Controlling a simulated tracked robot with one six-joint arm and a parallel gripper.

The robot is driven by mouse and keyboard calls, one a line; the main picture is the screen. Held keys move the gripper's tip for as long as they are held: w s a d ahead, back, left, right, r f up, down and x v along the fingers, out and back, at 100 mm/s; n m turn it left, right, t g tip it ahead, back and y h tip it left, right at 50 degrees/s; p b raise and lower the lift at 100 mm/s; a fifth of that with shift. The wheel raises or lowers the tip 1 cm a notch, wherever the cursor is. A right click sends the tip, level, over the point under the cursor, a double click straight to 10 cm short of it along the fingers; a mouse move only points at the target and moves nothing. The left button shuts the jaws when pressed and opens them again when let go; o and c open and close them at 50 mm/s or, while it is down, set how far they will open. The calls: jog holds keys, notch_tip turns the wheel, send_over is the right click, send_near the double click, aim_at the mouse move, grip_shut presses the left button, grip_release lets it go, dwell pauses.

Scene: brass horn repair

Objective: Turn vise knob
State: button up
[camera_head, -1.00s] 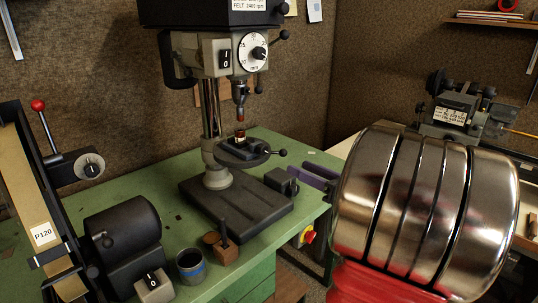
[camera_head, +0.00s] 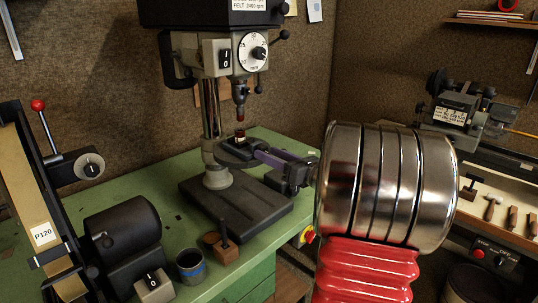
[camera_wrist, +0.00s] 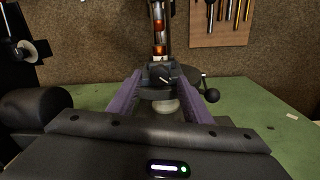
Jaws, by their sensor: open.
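A small dark vise (camera_head: 236,149) sits on the drill press's round table, with a brass and red piece (camera_head: 240,134) upright in it. In the wrist view the vise (camera_wrist: 160,71) is straight ahead, and a small dark knob with a pale pin (camera_wrist: 166,79) shows on its near side. My gripper (camera_head: 260,153) is open, its purple fingers pointing at the vise from the right. In the wrist view my gripper (camera_wrist: 162,80) has one finger on each side of the vise knob, with nothing held. I cannot tell whether either finger touches the knob.
The drill chuck (camera_head: 240,95) hangs above the vise. A ball-ended handle (camera_wrist: 211,95) stands right of my right finger. A belt sander (camera_head: 40,220), a dark cup (camera_head: 190,265) and a wooden block (camera_head: 225,252) stand on the green bench. A lathe (camera_head: 462,105) is at right.

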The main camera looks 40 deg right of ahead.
jog(key=shift+w, duration=0.55)
jog(key=shift+c, duration=0.7)
jog(key=c, duration=0.9)
